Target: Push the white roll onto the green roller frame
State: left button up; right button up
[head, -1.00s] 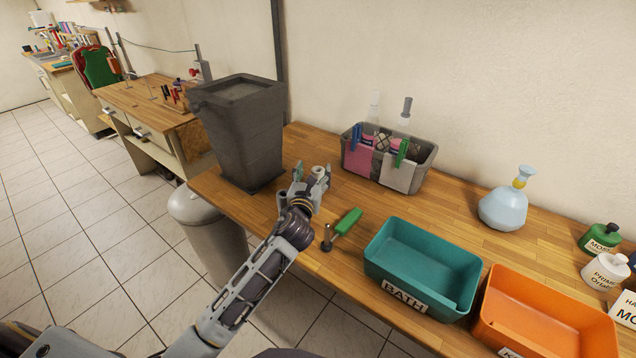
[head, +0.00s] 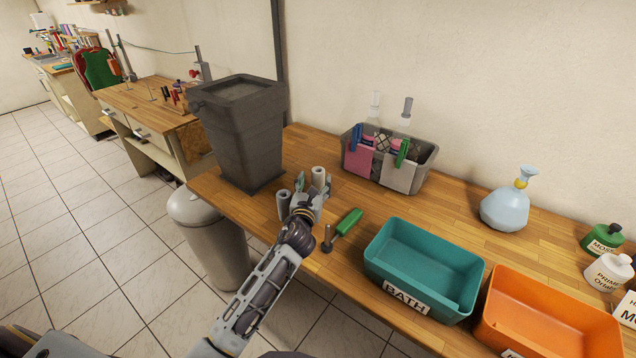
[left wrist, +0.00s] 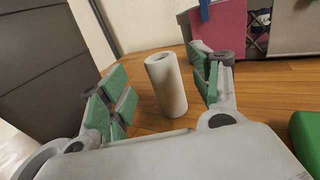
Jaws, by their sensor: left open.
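The white roll (head: 319,177) stands upright on the wooden bench, a hollow tube with its open end up. In the left wrist view the white roll (left wrist: 166,85) shows between the two fingers, with visible gaps on both sides. My left gripper (head: 312,190) is open, its green-padded fingers pointing at the roll. The green roller frame (head: 347,221) lies on the bench to the right of the gripper, with a grey upright post at its near end. Part of its green body (left wrist: 306,135) shows at the wrist view's right edge. My right gripper is not in view.
A grey tube-like piece (head: 284,204) shows left of the gripper. A tall dark bin (head: 240,135) stands behind it. A grey caddy (head: 428,160) is at the wall. A teal tray (head: 425,270) and an orange tray (head: 550,310) occupy the right front.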

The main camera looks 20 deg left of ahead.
aim_at(317, 176)
pick_arm(q)
jog(key=shift+w, duration=0.2)
jog(key=shift+w+a, duration=0.2)
jog(key=shift+w, duration=2.15)
jog(key=shift+w+a, duration=0.1)
jog(key=shift+w, duration=0.25)
jog(key=shift+c, duration=0.3)
jog(key=c, duration=1)
jog(key=shift+c, duration=0.2)
